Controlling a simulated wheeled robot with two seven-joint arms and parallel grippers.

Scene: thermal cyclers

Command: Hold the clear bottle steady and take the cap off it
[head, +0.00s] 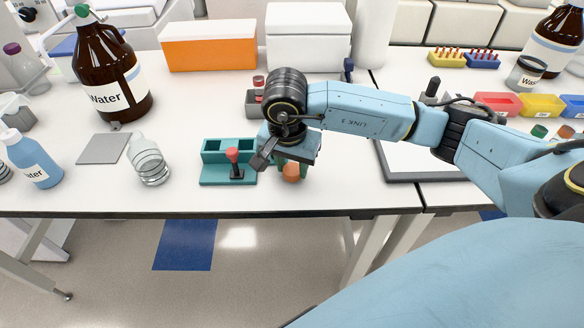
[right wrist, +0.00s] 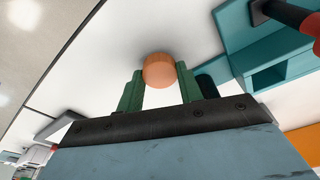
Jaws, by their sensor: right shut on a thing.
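An orange round cap (head: 291,172) shows under my right gripper (head: 284,168), close to the front edge of the table. In the right wrist view the cap (right wrist: 159,71) sits between the green fingertips of my right gripper (right wrist: 160,82), which is shut on it. I cannot see a clear bottle body at the cap; the gripper and wrist hide much of that spot. My left gripper is not in view.
A teal rack (head: 213,178) with a red-topped black tool (head: 235,163) stands just left of my right gripper. A grey pad (head: 104,148), a brown Water bottle (head: 108,75) and a blue bottle (head: 30,160) are at the left. An orange box (head: 208,46) stands behind.

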